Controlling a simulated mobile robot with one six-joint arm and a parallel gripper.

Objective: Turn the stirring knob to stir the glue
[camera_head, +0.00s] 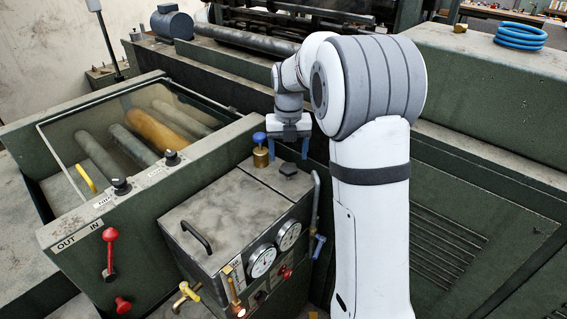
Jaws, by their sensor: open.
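The green glue unit with a worn grey top (222,212) stands at the lower middle. I cannot tell for sure which one is the stirring knob. My gripper (288,150) points down above the rear of this top, with its blue fingers apart and nothing seen between them. The blue knob is close to the left of the gripper. The glue is not visible.
The unit has a black handle (196,236), two gauges (263,261), a brass tap (186,293) and a blue-handled valve (318,244). At left is a roller machine with a clear cover and a red lever (110,250). A blue hose coil (520,36) lies back right.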

